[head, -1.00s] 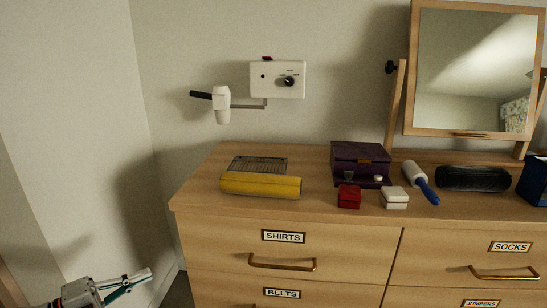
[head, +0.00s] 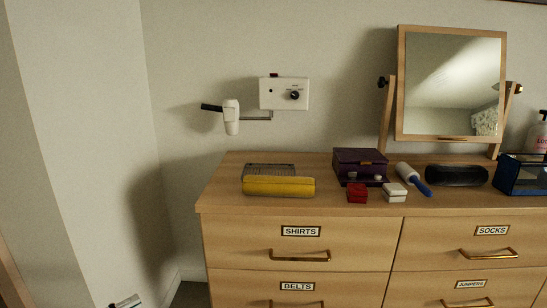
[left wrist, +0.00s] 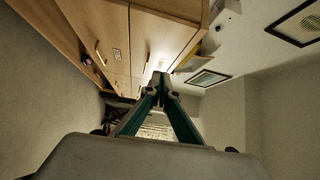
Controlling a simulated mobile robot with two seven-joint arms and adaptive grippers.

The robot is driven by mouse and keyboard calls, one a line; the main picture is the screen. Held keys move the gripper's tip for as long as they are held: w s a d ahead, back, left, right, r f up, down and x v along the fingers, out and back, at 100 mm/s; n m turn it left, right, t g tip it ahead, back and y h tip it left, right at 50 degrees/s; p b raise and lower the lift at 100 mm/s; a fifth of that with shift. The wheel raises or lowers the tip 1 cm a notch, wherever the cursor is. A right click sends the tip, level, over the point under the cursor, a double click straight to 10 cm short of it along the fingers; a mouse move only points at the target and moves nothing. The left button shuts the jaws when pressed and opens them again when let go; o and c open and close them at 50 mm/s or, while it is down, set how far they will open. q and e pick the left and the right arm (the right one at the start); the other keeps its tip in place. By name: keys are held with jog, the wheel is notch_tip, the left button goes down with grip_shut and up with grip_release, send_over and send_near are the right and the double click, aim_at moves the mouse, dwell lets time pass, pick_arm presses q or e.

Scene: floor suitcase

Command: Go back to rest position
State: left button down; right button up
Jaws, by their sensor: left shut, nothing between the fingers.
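My left gripper (head: 126,301) shows only as a small tip at the bottom edge of the head view, left of the dresser. In the left wrist view my left gripper (left wrist: 158,82) is shut, its teal fingers meeting with nothing between them. It is apart from the wooden dresser (head: 300,245), which also shows in the left wrist view (left wrist: 145,32). My right gripper is in neither view.
On the dresser top are a yellow case (head: 279,187), a purple box (head: 360,163), a red box (head: 357,193), a white box (head: 395,193), a lint roller (head: 413,180) and a mirror (head: 450,85). A hair dryer (head: 231,116) hangs on the wall. Floor left of the dresser looks clear.

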pick_arm(q)
jog(key=d+n, duration=0.1)
jog(key=d, duration=0.4)
jog(key=s+d+f+n+g+y, duration=0.1)
jog(key=s+d+f+n+y, duration=0.15)
jog(key=s+f+n, duration=0.6)
jog(key=s+d+f+n+g+y, duration=0.1)
jog(key=s+f+n+y, duration=0.2)
jog(key=s, duration=1)
jog(key=s+d+f+n+g+y, duration=0.15)
jog(key=s+f+n+y, duration=0.3)
jog(key=s, duration=0.65)
jog(key=d+r+n+t+y+p, duration=0.1)
jog(key=d+r+n+p, duration=0.4)
jog(key=p, duration=0.9)
notch_tip(320, 180, up, 2)
jog(key=shift+w+d+n+t, duration=0.15)
jog(key=shift+d+n+t, duration=0.05)
jog(key=shift+n+t, duration=0.15)
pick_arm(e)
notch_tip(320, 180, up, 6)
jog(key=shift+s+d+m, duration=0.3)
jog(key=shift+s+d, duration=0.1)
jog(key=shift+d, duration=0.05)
